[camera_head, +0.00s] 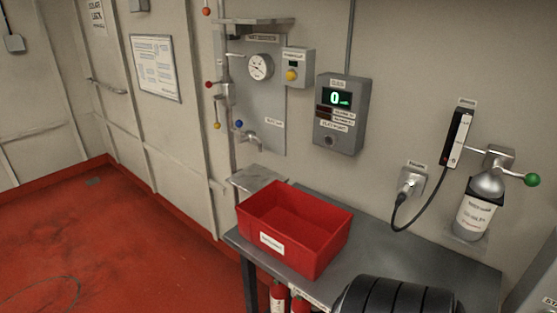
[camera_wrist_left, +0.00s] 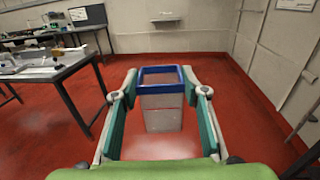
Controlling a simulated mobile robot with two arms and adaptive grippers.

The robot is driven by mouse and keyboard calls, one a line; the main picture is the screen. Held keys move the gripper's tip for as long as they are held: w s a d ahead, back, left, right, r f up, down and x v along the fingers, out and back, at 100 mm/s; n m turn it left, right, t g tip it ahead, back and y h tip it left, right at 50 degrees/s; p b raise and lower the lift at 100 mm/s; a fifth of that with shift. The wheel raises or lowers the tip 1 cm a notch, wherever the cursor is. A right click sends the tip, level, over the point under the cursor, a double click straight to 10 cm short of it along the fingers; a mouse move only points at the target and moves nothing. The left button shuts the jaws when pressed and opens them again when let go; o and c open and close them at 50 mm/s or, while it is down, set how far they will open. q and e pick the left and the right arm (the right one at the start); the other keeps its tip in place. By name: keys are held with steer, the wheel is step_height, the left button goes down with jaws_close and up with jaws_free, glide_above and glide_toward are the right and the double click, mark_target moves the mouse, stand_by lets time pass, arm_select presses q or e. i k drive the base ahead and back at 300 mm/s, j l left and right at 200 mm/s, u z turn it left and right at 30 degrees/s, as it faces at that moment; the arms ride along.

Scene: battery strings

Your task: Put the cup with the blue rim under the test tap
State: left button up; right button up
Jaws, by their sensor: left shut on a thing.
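The cup with the blue rim (camera_wrist_left: 163,108) is a clear, square-mouthed cup with a red line on its side, upright in the left wrist view. My left gripper (camera_wrist_left: 161,98) is shut on it, one finger on each side, with the red floor behind. Neither the cup nor my left gripper shows in the head view. The test tap (camera_head: 249,141) is a small metal spout with a blue knob, low on the grey wall panel. A small metal shelf (camera_head: 258,178) sits below it and looks bare. My right gripper is not in view.
A red bin (camera_head: 318,261) stands on the grey bench (camera_head: 410,246), just right of the small shelf. A black ribbed object (camera_head: 392,295) is at the bench front. In the wrist view, another table (camera_wrist_left: 50,77) stands left.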

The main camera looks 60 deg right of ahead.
mark_target(261, 176)
steer(key=i+l+z, duration=0.1)
steer(key=i+z, duration=0.15)
steer(key=z, duration=0.25)
steer(key=i+z, duration=0.25)
steer(key=z, duration=0.2)
steer(key=i+z, duration=0.3)
steer(key=z, duration=0.2)
steer(key=i+j+z, duration=0.2)
steer(key=z, duration=0.25)
steer(key=i+z, duration=0.35)
steer(key=i+j+z, duration=0.15)
steer(key=z, duration=0.25)
steer(key=i+j+z, duration=0.15)
steer(key=z, duration=0.2)
steer(key=i+j, duration=0.05)
steer(key=i, duration=0.05)
